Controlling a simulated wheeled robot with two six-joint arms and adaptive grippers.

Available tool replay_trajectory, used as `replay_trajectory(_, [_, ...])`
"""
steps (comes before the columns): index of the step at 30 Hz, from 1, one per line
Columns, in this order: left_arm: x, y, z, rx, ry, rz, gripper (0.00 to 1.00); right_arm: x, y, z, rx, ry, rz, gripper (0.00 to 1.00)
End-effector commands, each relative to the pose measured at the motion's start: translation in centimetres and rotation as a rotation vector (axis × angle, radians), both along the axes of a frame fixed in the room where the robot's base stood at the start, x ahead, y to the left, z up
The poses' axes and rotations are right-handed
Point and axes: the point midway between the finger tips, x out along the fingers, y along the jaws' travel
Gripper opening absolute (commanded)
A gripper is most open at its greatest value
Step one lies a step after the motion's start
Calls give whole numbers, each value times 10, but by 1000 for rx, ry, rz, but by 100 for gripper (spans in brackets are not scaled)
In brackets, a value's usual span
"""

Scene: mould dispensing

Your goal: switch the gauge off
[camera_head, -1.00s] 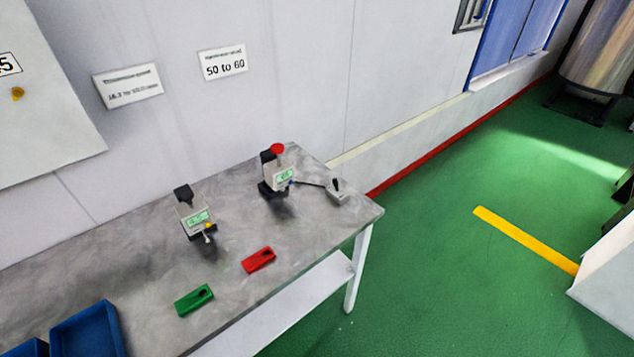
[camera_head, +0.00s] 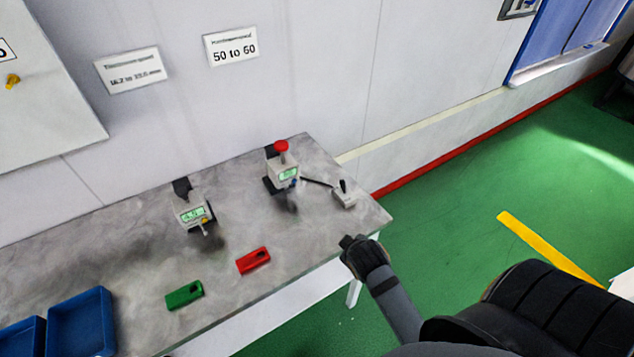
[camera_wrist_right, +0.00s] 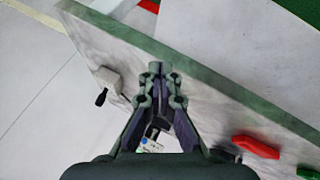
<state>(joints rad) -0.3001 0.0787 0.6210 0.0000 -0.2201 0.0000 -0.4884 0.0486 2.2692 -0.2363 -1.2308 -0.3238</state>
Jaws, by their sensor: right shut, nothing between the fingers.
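Two gauges with lit green displays stand on the grey table. The left gauge (camera_head: 192,214) has a yellow button and a small lever at its front. The right gauge (camera_head: 283,173) has a red knob on top, and a cable runs from it to a small pale box with a black lever (camera_head: 344,197). That box also shows in the right wrist view (camera_wrist_right: 108,78). My right gripper (camera_head: 347,243) is shut and empty over the table's right front edge, nearer the camera than the box and apart from it. In the wrist view its fingers partly hide a gauge. My left gripper is not in view.
A red block (camera_head: 253,261) and a green block (camera_head: 184,295) lie near the front of the table (camera_head: 130,250). Blue trays (camera_head: 80,322) stand at front left. Wall signs (camera_head: 232,47) hang behind.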

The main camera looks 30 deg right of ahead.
Motion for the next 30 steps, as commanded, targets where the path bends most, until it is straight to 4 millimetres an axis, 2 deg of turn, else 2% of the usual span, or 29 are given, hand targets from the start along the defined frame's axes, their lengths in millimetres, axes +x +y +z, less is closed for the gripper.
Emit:
replay_trajectory(2, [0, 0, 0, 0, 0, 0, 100, 14, -6, 11, -79, -38, 50, 0])
replay_trajectory(9, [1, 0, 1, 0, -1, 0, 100, 62, -17, 22, -384, -126, 260, 0])
replay_trajectory(14, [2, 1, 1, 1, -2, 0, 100, 94, -15, 33, -627, -165, 422, 0])
replay_trajectory(18, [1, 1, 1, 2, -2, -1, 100, 118, -5, 42, -825, -186, 555, 0])
replay_trajectory(22, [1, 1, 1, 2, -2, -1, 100, 127, 0, 46, -912, -192, 613, 0])
replay_trajectory(30, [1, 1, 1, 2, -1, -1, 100, 128, 0, 46, -919, -192, 618, 0])
